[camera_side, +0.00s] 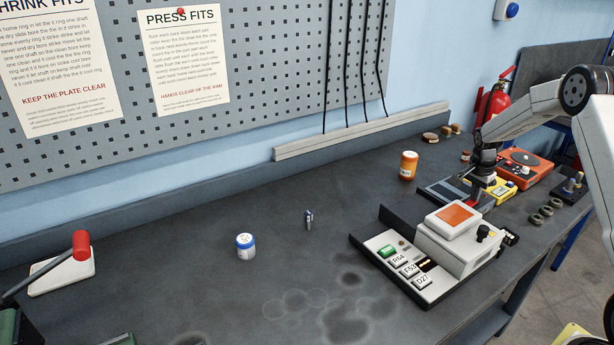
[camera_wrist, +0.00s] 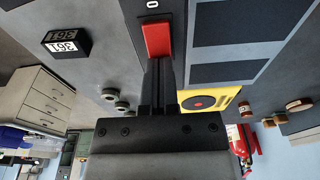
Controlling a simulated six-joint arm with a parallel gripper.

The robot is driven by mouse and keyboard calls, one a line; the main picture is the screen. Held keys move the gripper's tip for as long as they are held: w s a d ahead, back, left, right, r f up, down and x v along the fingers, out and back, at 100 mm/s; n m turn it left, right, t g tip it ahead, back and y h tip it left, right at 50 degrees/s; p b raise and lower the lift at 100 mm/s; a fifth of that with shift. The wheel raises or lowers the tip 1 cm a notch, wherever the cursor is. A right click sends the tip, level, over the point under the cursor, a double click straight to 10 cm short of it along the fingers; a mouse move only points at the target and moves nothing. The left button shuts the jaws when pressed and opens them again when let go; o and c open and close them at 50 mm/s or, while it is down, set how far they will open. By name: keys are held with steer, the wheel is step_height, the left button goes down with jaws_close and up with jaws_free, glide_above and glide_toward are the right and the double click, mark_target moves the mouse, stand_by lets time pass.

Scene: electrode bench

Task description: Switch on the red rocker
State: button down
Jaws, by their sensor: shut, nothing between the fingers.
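The red rocker (camera_wrist: 156,39) sits in a dark strip marked "0" on a grey-blue unit with dark panels (camera_wrist: 232,22). The same unit (camera_side: 446,192) stands at the right of the bench in the side view. My gripper (camera_wrist: 157,66) is shut and empty, its fingertips at the near end of the rocker. In the side view my gripper (camera_side: 475,190) points down over the unit. I cannot tell whether the tips touch the rocker, and its on or off position is unclear.
A yellow unit (camera_wrist: 207,98) with a round red button lies close beside. A white device (camera_side: 455,243) with a red-orange top stands in front.

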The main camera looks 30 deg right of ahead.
steer(key=shift+f, duration=0.1)
steer(key=shift+d+f+y, duration=0.1)
steer(key=shift+f+y, duration=0.1)
steer(key=shift+y, duration=0.1)
stand_by(0.4)
steer(key=shift+a+r, duration=0.15)
steer(key=shift+a, duration=0.65)
steer(key=shift+r, duration=0.2)
step_height(320, 180, up, 14)
steer(key=a, duration=0.2)
steer(key=shift+f, duration=0.15)
stand_by(0.3)
